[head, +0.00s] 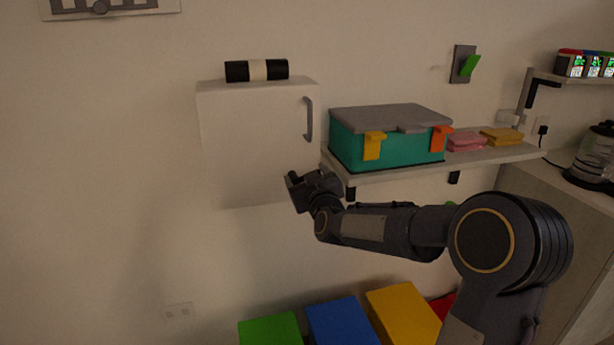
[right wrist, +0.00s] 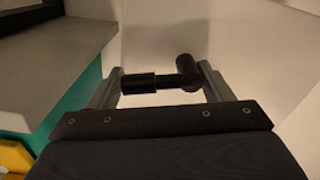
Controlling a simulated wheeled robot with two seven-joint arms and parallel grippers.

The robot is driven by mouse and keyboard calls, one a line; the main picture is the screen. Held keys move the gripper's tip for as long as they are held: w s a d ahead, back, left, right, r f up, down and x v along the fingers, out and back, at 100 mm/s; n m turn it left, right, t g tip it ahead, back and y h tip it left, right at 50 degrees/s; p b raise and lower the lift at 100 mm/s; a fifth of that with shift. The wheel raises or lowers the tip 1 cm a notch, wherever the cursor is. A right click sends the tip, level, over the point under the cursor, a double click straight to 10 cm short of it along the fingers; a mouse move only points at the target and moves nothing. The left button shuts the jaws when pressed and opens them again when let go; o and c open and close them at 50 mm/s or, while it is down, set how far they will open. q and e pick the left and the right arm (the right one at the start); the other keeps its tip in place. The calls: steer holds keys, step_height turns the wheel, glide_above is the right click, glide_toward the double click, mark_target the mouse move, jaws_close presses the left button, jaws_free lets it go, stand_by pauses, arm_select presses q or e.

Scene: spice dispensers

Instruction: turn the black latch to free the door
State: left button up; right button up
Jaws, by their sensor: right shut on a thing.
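The white cabinet door (head: 255,140) hangs on the wall and looks closed, with a grey bar handle (head: 309,120) near its right edge. My right gripper (head: 296,188) is at the cabinet's lower right corner. In the right wrist view the black latch (right wrist: 140,83) lies across between the two fingers of my right gripper (right wrist: 162,88), which are shut on it. The latch is L-shaped: a thick bar runs sideways to a rounded pivot (right wrist: 186,66). In the head view the latch is hidden behind the gripper. My left gripper is not in view.
A shelf (head: 400,165) right of the cabinet, close to my right gripper, carries a teal box (head: 400,148) with a grey lid. A black-and-cream roll (head: 257,70) lies on the cabinet. Green, blue and yellow blocks (head: 340,322) stand below.

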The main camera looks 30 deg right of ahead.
mark_target(290, 164)
steer(key=n+p, duration=0.1)
steer(key=r+n, duration=0.1)
steer(key=n, duration=0.1)
steer(key=shift+a+r+n+p, duration=0.2)
steer(key=shift+n+p, duration=0.1)
steer(key=shift+p, duration=0.1)
steer(key=n, duration=0.1)
steer(key=n+p, duration=0.2)
steer(key=shift+w+a+r+n, duration=0.15)
steer(key=shift+a+r+n, duration=0.1)
steer(key=shift+a+n, duration=0.05)
steer(key=n, duration=0.1)
steer(key=n+p, duration=0.1)
steer(key=n, duration=0.1)
steer(key=a+n+p, duration=0.1)
steer(key=shift+w+r+n, duration=0.15)
steer(key=shift+r+n, duration=0.1)
steer(key=shift+n, duration=0.05)
steer(key=shift+w+a+n+p, duration=0.1)
steer(key=shift+a+n+p, duration=0.25)
steer(key=shift+n, duration=0.55)
steer(key=shift+a+n+p, duration=0.1)
steer(key=shift+n+p, duration=0.4)
steer(key=shift+n, duration=0.4)
steer(key=o, duration=0.9)
steer(key=shift+f, duration=0.1)
